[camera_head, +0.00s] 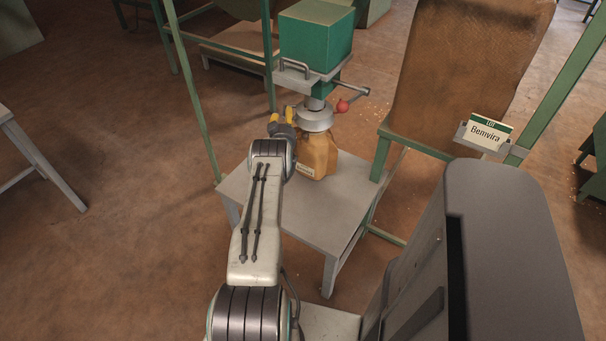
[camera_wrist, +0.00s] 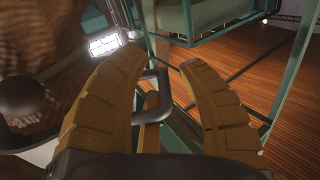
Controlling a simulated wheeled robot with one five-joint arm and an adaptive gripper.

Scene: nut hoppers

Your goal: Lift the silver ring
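The silver ring (camera_head: 314,117) sits around the spout under the green hopper (camera_head: 317,35), just above the mouth of a filled brown bag (camera_head: 317,155). My gripper (camera_head: 283,119), with yellow fingers, is at the ring's left side in the head view. I cannot tell whether it touches the ring. In the wrist view my gripper (camera_wrist: 158,95) has its fingers spread apart. A dark bent bar (camera_wrist: 160,77) shows between and beyond them. The fingers do not appear closed on it. I cannot make out the ring for certain in the wrist view.
The bag stands on a low grey table (camera_head: 325,215). A crank with a red knob (camera_head: 343,106) sticks out right of the spout. A metal handle (camera_head: 293,66) is above my gripper. Green posts (camera_head: 193,85) flank the hopper; a lot card (camera_head: 490,133) is at right.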

